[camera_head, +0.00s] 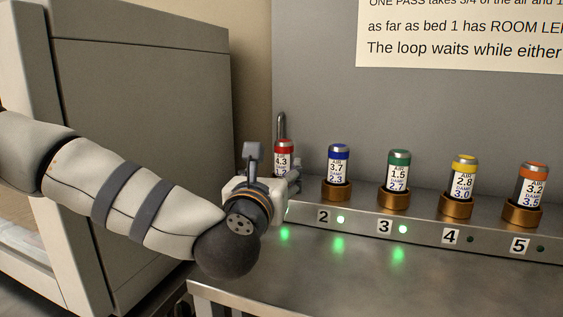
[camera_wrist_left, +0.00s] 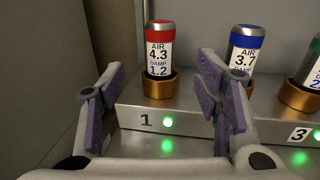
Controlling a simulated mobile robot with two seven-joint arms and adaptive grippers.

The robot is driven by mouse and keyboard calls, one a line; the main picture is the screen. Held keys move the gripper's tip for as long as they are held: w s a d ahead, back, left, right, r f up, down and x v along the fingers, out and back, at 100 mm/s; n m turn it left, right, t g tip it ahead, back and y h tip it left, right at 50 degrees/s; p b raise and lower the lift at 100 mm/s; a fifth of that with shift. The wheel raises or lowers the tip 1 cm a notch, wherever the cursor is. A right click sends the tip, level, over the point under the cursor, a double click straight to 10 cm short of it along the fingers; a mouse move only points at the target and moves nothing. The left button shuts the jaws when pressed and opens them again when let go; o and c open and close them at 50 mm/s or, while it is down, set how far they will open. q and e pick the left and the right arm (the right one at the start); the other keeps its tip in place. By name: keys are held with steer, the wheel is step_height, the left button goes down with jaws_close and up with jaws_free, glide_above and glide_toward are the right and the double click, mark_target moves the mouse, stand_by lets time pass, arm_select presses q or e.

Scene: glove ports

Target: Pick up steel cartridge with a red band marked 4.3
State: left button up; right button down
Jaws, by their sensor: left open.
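The steel cartridge with the red band (camera_head: 283,153) stands upright at the left end of the row. In the left wrist view the cartridge (camera_wrist_left: 159,52) reads AIR 4.3 and DAMP 1.2, and sits in a brass socket (camera_wrist_left: 158,87) above the number 1. My left gripper (camera_head: 272,168) is open in front of it and hides its lower part in the head view. In the wrist view the open fingers of my left gripper (camera_wrist_left: 162,72) stand either side of the cartridge's line, with nothing between them but the view of the socket and cartridge beyond. My right gripper is not seen.
A blue-banded cartridge (camera_head: 339,165) stands close to the right, then green (camera_head: 399,170), yellow (camera_head: 462,180) and orange (camera_head: 531,185) ones in sockets on the steel ledge. A grey cabinet (camera_head: 140,130) stands at left. The front steel surface (camera_head: 370,285) is clear.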

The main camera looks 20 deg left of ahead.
mark_target(282, 157)
arm_select(q)
steer(key=w, duration=0.6)
steer(key=w+a, duration=0.1)
steer(key=w, duration=0.2)
steer(key=shift+w, duration=0.2)
steer(key=shift+r, duration=0.1)
jaws_close()
